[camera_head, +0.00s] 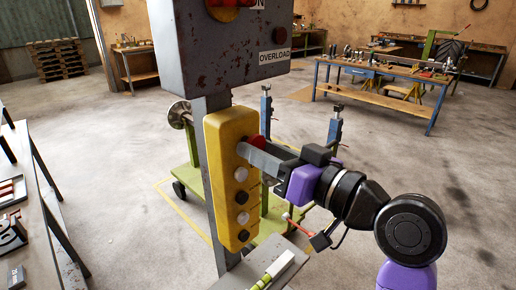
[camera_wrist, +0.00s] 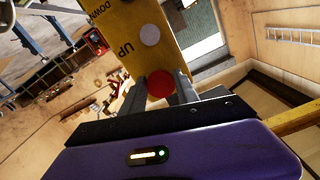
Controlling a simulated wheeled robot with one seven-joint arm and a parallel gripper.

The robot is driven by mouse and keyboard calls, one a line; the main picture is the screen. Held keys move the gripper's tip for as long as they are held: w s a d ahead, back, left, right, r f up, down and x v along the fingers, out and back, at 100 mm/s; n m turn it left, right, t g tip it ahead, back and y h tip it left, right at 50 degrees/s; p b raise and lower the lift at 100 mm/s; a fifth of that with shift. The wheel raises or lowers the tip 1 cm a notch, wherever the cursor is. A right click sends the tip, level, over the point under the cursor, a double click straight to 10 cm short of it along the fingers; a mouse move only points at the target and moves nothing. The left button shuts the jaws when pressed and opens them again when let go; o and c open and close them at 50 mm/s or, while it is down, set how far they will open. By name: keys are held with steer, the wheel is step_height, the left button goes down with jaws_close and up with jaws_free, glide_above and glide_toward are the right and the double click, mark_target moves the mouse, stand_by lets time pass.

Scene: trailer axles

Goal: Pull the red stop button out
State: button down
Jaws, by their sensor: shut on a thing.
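The red stop button (camera_head: 259,142) is at the upper end of a yellow control box (camera_head: 220,165), partly hidden behind my finger. My gripper (camera_head: 250,152) reaches in from the right, its fingers at the button. In the wrist view the round red button (camera_wrist: 160,84) sits between the two grey fingertips, which are shut on it from both sides. The wrist view also shows the yellow face of the box (camera_wrist: 125,60) with the words UP and DOWN. I cannot tell how far the button stands out.
Below the red button are white and black buttons (camera_head: 240,174). The box hangs on a grey post under a rusty cabinet (camera_head: 230,50) marked OVERLOAD. A green wheeled frame (camera_head: 195,180) stands behind. A workbench (camera_head: 380,80) is at the back right. The floor at right is clear.

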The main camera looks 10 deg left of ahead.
steer(key=shift+s+d+f, duration=0.1)
steer(key=shift+s+d, duration=0.05)
steer(key=shift+d, duration=0.05)
steer(key=c, duration=0.9)
jaws_free()
steer(key=shift+d, duration=0.1)
steer(key=b+v, duration=0.1)
steer(key=v, duration=0.6)
steer(key=shift+s+d, duration=0.3)
